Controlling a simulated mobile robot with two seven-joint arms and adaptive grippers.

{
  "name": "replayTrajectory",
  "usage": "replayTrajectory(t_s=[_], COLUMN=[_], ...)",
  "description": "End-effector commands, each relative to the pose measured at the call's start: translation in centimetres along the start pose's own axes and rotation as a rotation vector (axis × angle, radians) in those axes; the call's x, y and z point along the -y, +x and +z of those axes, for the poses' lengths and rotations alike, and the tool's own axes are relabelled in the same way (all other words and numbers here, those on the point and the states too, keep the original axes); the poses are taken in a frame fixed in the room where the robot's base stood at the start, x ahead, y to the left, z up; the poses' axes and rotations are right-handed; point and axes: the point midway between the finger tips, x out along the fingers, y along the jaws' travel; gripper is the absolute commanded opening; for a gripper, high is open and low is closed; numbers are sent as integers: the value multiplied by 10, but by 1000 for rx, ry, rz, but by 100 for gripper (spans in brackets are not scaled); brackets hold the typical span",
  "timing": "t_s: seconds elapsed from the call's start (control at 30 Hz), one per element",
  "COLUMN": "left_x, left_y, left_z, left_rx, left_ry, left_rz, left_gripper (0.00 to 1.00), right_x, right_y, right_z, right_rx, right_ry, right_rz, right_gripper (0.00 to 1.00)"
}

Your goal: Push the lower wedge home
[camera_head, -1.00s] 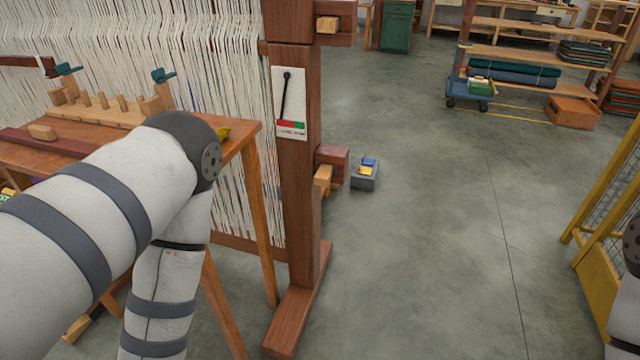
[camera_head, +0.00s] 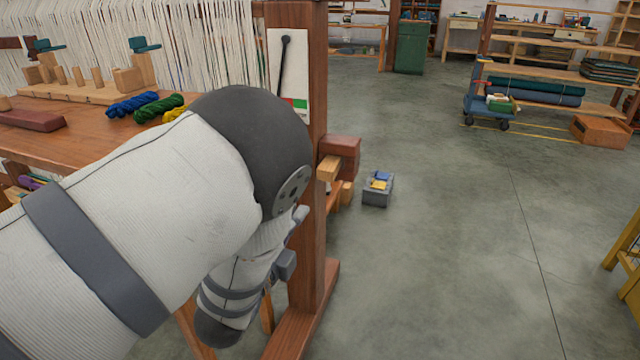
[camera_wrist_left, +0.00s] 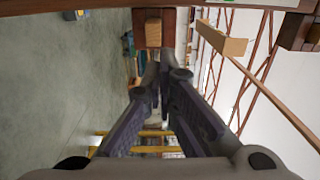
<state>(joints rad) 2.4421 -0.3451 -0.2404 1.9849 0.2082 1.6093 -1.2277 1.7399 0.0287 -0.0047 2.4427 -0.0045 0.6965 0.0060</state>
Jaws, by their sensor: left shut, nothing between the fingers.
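The lower wedge (camera_head: 328,168) is a pale wood piece at a dark red-brown block (camera_head: 342,148) on the loom's post (camera_head: 305,130). In the left wrist view a pale wood face (camera_wrist_left: 153,31) shows on a red-brown block beyond my fingertips; it looks like the same joint. My left gripper (camera_wrist_left: 159,66) is shut and empty, its fingertips close below that block in the picture. I cannot tell if they touch it. My right gripper is out of view.
A second pale wood piece (camera_wrist_left: 222,38) juts out nearby in the wrist view. The table (camera_head: 60,135) left of the post holds blue, green and yellow skeins. A grey box (camera_head: 377,190) stands on the floor right of the post. Open floor (camera_head: 450,240) lies beyond.

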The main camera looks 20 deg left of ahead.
Motion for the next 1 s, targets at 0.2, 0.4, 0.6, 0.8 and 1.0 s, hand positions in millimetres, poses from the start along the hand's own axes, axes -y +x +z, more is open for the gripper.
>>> replayTrajectory(t_s=[0.2, 0.4, 0.6, 0.8, 1.0], left_x=[-1, -2, -4, -4, -3], left_y=[6, 45, 89, 124, 138], left_z=[0, 1, 1, 0, 0], left_rx=[1, 1, 1, 0, 1], left_ry=[-3, -5, -5, -4, -5], left_rz=[2, 1, 4, 4, 6], left_gripper=[0, 0, 0, 0, 0], right_x=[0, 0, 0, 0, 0], right_y=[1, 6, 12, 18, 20], right_z=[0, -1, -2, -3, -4], right_rx=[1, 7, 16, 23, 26], right_ry=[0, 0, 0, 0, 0], right_rz=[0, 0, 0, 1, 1], right_gripper=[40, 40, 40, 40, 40])
